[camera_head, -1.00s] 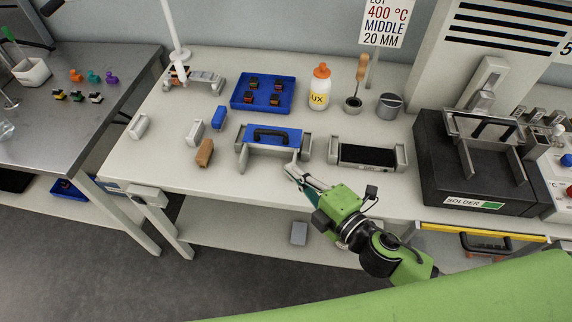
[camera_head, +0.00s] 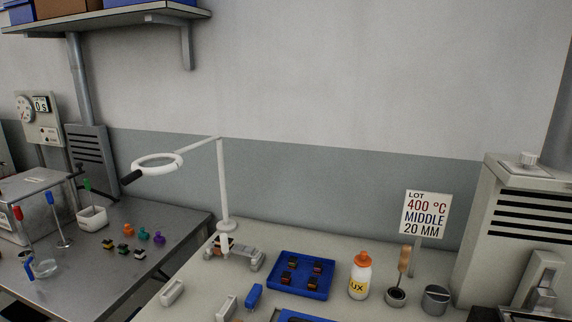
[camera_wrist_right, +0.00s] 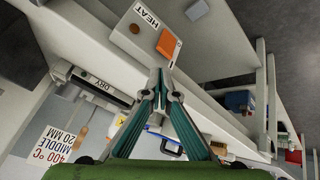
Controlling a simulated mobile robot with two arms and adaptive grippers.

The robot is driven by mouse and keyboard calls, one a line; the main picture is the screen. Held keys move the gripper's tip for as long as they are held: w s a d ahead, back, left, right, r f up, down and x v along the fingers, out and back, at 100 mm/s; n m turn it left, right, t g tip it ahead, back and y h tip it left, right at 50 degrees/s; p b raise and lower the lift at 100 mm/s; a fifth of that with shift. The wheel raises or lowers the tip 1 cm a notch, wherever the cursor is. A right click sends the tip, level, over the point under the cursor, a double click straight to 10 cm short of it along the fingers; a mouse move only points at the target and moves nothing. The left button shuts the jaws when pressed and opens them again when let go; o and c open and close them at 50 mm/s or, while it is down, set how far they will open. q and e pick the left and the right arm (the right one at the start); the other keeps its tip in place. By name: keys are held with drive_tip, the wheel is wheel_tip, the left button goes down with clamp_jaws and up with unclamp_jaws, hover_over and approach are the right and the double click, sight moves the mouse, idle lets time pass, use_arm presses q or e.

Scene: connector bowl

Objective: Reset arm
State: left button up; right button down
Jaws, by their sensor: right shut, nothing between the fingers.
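My right gripper (camera_wrist_right: 160,80) shows in the right wrist view with its teal fingers brought together at the tips. It is shut and holds nothing. Behind its tips is a pale panel marked HEAT (camera_wrist_right: 148,14) with an orange square (camera_wrist_right: 168,44). Neither gripper shows in the head view, and my left gripper is in no current view.
In the head view, a blue tray (camera_head: 274,284) of small parts, a white bottle with an orange cap (camera_head: 360,277) and a lot sign (camera_head: 426,214) stand on the right bench. A ring lamp (camera_head: 157,163) hangs over the left. A unit marked DRY (camera_wrist_right: 98,84) shows in the wrist view.

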drive_tip(key=s+a+f+m+g+y, duration=0.1)
drive_tip(key=s+g, duration=0.1)
drive_tip(key=s, duration=0.2)
drive_tip(key=s+a+f+m+g, duration=0.1)
drive_tip(key=s+m+g, duration=0.1)
drive_tip(key=s, duration=0.3)
drive_tip(key=s+f+g, duration=0.1)
drive_tip(key=s+f, duration=0.2)
drive_tip(key=f, duration=2.7)
drive_tip(key=s+d+f, duration=0.1)
drive_tip(key=s+f, duration=0.5)
drive_tip(key=s, duration=0.1)
drive_tip(key=s+d+f+n+g, duration=0.1)
drive_tip(key=s+d+f, duration=0.1)
drive_tip(key=s+f, duration=0.5)
drive_tip(key=shift+s+d, duration=0.3)
drive_tip(key=shift+s, duration=0.45)
